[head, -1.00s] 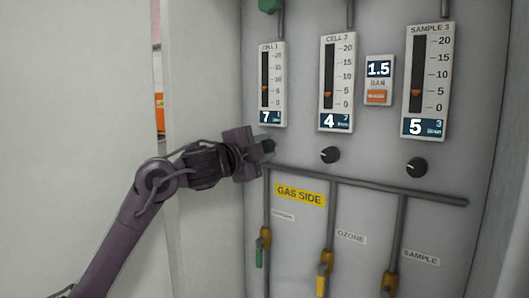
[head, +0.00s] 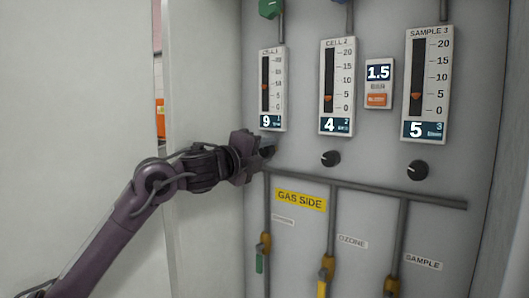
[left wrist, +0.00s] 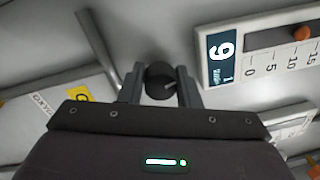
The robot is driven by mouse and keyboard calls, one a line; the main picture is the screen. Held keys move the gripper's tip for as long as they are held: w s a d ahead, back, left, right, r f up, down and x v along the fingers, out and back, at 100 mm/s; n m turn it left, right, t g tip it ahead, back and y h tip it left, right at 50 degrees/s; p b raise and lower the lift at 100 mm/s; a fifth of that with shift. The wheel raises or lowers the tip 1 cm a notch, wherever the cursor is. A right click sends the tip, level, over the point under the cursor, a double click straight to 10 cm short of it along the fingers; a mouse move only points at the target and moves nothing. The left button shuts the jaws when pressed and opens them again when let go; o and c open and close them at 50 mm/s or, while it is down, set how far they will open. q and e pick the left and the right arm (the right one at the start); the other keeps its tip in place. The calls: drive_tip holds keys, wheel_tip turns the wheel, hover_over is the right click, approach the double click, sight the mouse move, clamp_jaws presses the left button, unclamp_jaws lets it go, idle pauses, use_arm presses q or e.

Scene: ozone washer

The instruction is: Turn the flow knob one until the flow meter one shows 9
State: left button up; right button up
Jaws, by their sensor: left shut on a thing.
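Flow meter one (head: 272,88), labelled CELL 1, is a white panel with a dark scale and an orange marker; its display reads 9. It also shows in the left wrist view (left wrist: 262,52), reading 9. Flow knob one (head: 268,151) is a small black round knob below that meter, partly hidden by my gripper in the head view. My left gripper (head: 258,153) is shut on this knob. In the left wrist view the knob (left wrist: 160,80) sits between the two fingers, its pale pointer line tilted. My right gripper is not in view.
Meters CELL 2 (head: 337,88), reading 4, and SAMPLE 3 (head: 429,84), reading 5, stand to the right, with black knobs (head: 331,158) and (head: 417,170) below. A 1.5 display (head: 378,83) sits between them. Grey pipes and valve handles run below.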

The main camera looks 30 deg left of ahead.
use_arm(q)
drive_tip(key=shift+f, duration=0.25)
drive_tip(key=o, duration=0.6)
drive_tip(key=shift+c, duration=0.2)
drive_tip(key=o, duration=0.4)
drive_tip(key=shift+r, duration=0.15)
drive_tip(key=shift+s, duration=0.25)
drive_tip(key=s+b, duration=0.1)
drive_tip(key=s, duration=0.1)
drive_tip(key=s+b, duration=0.4)
drive_tip(key=s, duration=0.1)
drive_tip(key=shift+s+a+f, duration=0.1)
drive_tip(key=shift+a+f, duration=0.1)
drive_tip(key=shift+a, duration=0.05)
